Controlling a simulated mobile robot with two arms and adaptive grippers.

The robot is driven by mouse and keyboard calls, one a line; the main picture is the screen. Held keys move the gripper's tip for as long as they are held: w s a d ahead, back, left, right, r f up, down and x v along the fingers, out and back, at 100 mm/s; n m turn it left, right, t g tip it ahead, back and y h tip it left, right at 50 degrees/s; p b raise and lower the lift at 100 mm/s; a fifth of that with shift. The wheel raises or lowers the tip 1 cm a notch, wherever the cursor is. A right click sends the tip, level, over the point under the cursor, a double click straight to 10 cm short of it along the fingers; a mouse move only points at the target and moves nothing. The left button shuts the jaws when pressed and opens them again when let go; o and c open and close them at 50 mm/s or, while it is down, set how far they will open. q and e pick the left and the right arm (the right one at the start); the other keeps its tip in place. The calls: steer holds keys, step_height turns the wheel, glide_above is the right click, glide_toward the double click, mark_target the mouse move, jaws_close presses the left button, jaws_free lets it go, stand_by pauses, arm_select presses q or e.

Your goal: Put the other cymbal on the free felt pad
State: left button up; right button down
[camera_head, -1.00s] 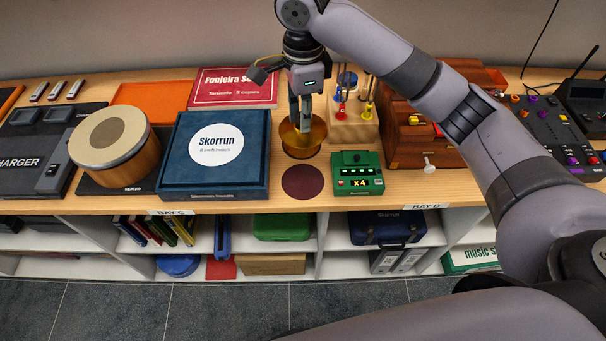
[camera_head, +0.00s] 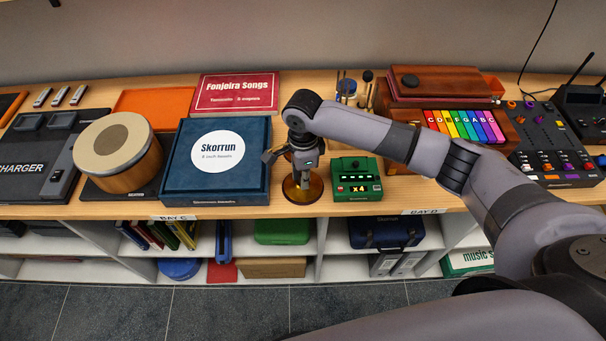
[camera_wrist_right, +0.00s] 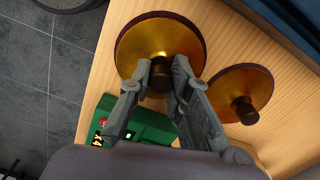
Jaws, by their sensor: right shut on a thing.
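My right gripper (camera_head: 303,178) is shut on the dark knob of a golden cymbal (camera_head: 291,191). In the right wrist view the gripper (camera_wrist_right: 160,84) grips the knob near the middle of the cymbal (camera_wrist_right: 158,38). The held cymbal is level and covers nearly all of the near maroon felt pad; a dark red rim shows around it. I cannot tell whether it touches the pad. A second golden cymbal (camera_wrist_right: 257,84) with its own dark knob lies beside it on the wood, a dark red rim under it. My arm hides it in the head view. My left gripper is not in view.
A green counter box (camera_head: 356,181) stands close on the right of the held cymbal. The blue Skorrun box (camera_head: 181,186) stands on the left. A wooden case with coloured keys (camera_head: 464,127) is farther right. The shelf's front edge is just in front.

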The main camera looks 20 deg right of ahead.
steer(key=shift+f, duration=0.2)
steer(key=shift+f, duration=0.1)
steer(key=c, duration=1.5)
jaws_free()
step_height(320, 180, up, 12)
steer(key=shift+r+b, duration=0.15)
steer(key=shift+b, duration=0.75)
